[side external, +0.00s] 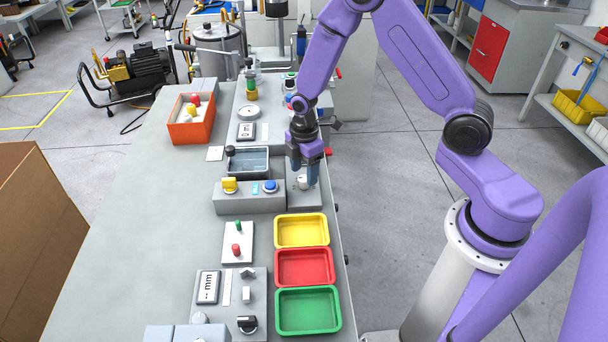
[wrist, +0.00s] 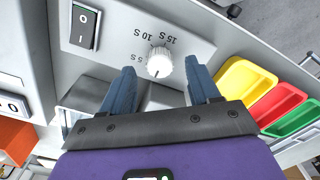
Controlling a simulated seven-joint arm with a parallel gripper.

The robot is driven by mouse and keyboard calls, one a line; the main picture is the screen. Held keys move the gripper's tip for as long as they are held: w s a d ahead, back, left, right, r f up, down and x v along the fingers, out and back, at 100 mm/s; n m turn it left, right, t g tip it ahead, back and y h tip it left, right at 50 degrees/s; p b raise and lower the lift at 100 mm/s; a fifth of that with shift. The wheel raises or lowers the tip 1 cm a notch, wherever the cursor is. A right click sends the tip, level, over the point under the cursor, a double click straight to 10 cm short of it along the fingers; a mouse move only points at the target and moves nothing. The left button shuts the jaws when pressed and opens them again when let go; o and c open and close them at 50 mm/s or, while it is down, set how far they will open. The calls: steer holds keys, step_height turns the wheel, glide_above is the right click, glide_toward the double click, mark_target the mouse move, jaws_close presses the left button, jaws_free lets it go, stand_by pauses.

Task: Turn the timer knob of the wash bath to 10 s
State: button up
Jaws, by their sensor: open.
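The white ribbed timer knob (wrist: 159,62) sits on a grey panel (wrist: 190,45) of the wash bath, with 5 S, 10 S and 15 S printed around it, upside down in the wrist view. I cannot tell for sure which mark its pointer faces. The knob also shows in the side view (side external: 303,183). My gripper (wrist: 162,69) is open, with one blue finger on each side of the knob and a visible gap on both sides. In the side view my gripper (side external: 304,180) points down at the knob beside the water-filled basin (side external: 248,160).
A 0/I rocker switch (wrist: 84,25) is on the same panel. A box with yellow and blue buttons (side external: 250,198) stands close by. Yellow (side external: 301,231), red (side external: 304,267) and green (side external: 308,311) trays lie along the bench edge. An orange bin (side external: 192,131) stands behind.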

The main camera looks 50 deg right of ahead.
steer(key=shift+f, duration=1.15)
steer(key=c, duration=1)
steer(key=shift+c, duration=0.2)
